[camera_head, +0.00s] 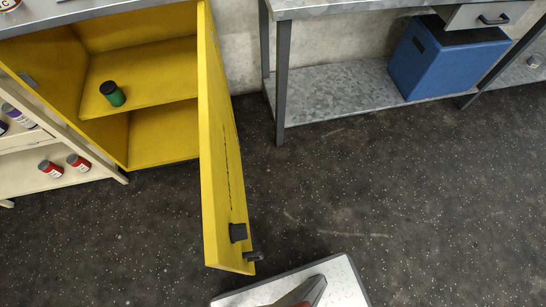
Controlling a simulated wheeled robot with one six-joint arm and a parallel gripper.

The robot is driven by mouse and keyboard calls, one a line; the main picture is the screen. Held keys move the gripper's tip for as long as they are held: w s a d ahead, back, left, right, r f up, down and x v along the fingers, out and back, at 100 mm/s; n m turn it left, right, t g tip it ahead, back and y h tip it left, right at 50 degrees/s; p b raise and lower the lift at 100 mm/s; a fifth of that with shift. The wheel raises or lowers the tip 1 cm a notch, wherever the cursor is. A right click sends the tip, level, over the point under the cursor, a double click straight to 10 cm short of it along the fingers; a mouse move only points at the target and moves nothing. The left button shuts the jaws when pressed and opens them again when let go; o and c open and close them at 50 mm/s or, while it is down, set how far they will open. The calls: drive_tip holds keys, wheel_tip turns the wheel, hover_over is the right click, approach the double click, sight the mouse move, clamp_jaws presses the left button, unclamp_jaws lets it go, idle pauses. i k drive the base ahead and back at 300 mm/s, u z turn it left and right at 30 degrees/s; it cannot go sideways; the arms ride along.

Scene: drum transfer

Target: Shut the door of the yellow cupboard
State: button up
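The yellow cupboard (66,62) stands at the upper left with its inside open to view. Its yellow door (217,165) is swung wide open and juts out toward me from the cupboard's right side. A dark handle (238,232) and a dark latch piece (254,256) sit near the door's free edge. A green jar with a black lid (112,94) stands on the cupboard's shelf (160,82). My gripper is not in view.
A pale shelf rack (75,178) with several small jars is left of the cupboard. A metal workbench (325,98) with a blue box (440,65) on its lower shelf stands at the upper right. The dark speckled floor (420,200) right of the door is clear.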

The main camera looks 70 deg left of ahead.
sight(223, 196)
drive_tip(key=i, duration=0.7)
drive_tip(key=u, duration=3.4)
drive_tip(key=k, duration=1.05)
drive_tip(key=u, duration=0.25)
drive_tip(key=i, duration=0.55)
drive_tip(key=u, duration=0.35)
